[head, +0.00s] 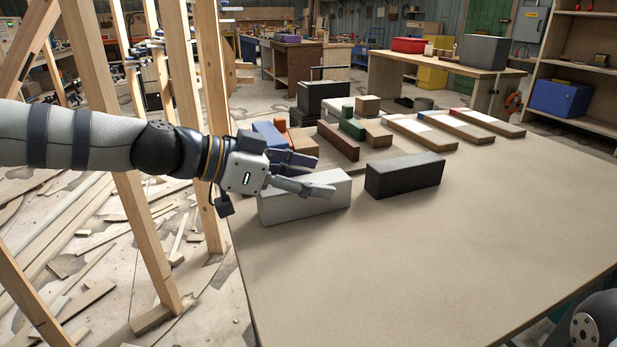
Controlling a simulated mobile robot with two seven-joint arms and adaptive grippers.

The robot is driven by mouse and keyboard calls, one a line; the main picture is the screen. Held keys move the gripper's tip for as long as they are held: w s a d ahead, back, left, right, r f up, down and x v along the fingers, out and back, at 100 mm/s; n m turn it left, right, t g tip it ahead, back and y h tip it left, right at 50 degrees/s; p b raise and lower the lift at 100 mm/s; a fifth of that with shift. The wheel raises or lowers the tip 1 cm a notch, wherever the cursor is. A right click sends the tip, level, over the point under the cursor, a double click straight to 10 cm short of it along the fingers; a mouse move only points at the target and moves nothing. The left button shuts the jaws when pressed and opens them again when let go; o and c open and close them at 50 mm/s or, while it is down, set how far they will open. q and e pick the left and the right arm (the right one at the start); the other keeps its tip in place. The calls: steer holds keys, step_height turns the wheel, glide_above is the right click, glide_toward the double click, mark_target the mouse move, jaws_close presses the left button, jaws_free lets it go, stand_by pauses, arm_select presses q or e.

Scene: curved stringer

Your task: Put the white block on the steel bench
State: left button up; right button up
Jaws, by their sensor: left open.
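The white block (304,208) is a long box lying on the near tan tabletop (440,250), close to its left edge. My left gripper (325,175) reaches in from the left, with its fingers pointing right. It is open, with one finger in front of the block's upper part and the other above and behind it. The fingers overlap the block in the picture; I cannot tell whether they touch it. No bench here is clearly steel; a tan-topped bench (440,62) stands at the back right. My right gripper is out of view.
A black block (404,177) lies just right of the white one. Behind are several boards and blocks, including a green block (352,129) and a black box (322,97). Wooden posts (150,240) stand at the left. The tabletop's front and right are clear.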

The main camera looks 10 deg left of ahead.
arm_select(q)
steer(key=p+v, duration=0.2)
steer(key=v, duration=1)
steer(key=shift+r+p, duration=0.15)
steer(key=shift+p, duration=0.25)
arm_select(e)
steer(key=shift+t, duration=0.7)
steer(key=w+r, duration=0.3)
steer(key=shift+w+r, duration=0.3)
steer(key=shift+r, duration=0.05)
